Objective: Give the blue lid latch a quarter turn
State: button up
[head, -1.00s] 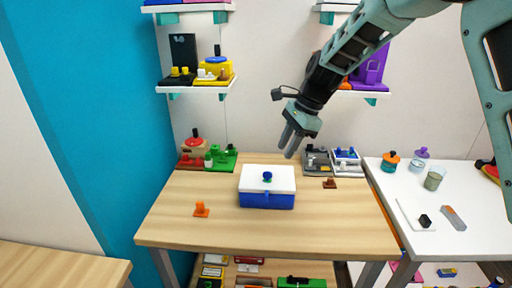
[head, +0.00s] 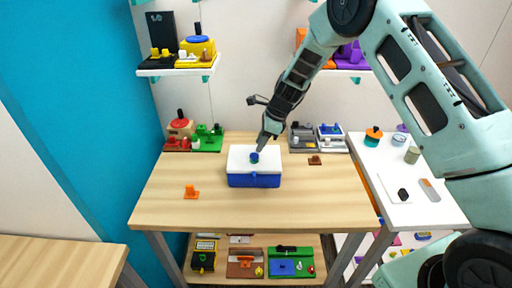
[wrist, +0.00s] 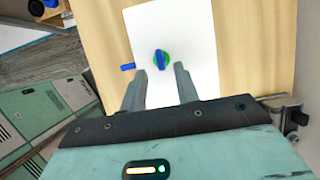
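A blue box (head: 252,181) with a white lid (head: 240,158) stands on the wooden table. The blue lid latch (head: 254,157) sits on top of the lid; in the wrist view the latch (wrist: 160,60) is a narrow blue bar on a round green base, lying nearly along the picture's vertical. My gripper (head: 264,143) is just above and behind the latch in the head view. In the wrist view my gripper (wrist: 162,73) has its two fingers apart and empty, with the latch just beyond the gap between their tips. I cannot tell the exact height of the tips over the lid.
An orange piece (head: 191,191) lies left of the box and a brown piece (head: 314,160) to its right. Red and green items (head: 208,139) and grey trays (head: 302,137) stand along the table's back. The table front is clear.

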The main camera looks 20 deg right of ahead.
aim_at(254, 157)
jog(key=shift+p+x, duration=0.45)
jog(key=shift+x, duration=1.85)
